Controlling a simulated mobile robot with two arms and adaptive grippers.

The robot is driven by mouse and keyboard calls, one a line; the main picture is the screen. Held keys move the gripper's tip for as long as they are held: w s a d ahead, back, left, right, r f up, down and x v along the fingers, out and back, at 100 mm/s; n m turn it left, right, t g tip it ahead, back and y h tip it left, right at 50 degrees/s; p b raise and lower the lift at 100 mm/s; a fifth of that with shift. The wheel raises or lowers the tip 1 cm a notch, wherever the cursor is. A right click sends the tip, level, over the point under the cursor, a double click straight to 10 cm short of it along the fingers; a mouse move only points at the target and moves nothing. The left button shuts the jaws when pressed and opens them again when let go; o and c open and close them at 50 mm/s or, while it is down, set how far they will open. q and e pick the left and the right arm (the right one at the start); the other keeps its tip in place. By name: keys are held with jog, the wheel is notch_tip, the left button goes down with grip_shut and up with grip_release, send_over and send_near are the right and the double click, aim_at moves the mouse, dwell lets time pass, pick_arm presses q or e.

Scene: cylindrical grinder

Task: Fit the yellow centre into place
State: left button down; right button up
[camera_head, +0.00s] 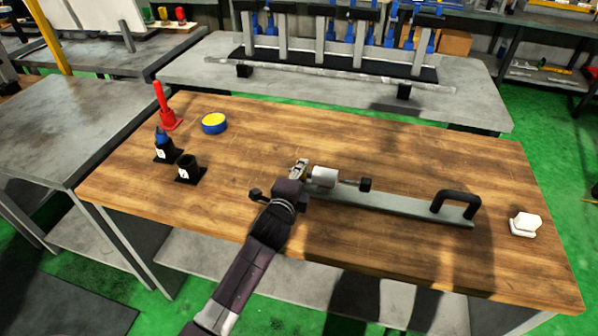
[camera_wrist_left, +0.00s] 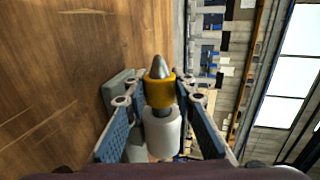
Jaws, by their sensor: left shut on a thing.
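The yellow centre (camera_wrist_left: 161,90) has a yellow collar and a grey pointed tip in the left wrist view. My left gripper (camera_head: 299,168) is shut on it, with its fingers on either side of the collar. The white cylinder of the grinder fixture (camera_head: 323,177) lies close to the gripper's right in the head view; it also shows below the collar in the left wrist view (camera_wrist_left: 162,133). Whether the centre touches the fixture is unclear. In the head view the gripper hides the centre. My right gripper is in neither view.
The long grey fixture base (camera_head: 400,207) carries a black handle (camera_head: 457,203). A black holder (camera_head: 189,171), a blue-topped holder (camera_head: 165,149), a red stand (camera_head: 168,118) and a yellow-blue disc (camera_head: 214,123) stand at left. A white block (camera_head: 524,225) sits at right. The wooden table's (camera_head: 400,145) back is clear.

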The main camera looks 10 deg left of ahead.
pick_arm(q)
jog(key=shift+d+r, duration=0.15)
jog(key=shift+d, duration=0.75)
jog(key=c, duration=1.5)
grip_release()
jog(key=shift+c, duration=0.2)
jog(key=shift+s+f, duration=0.1)
jog(key=shift+f, duration=0.1)
jog(key=v, duration=1.2)
jog(key=shift+r, duration=0.2)
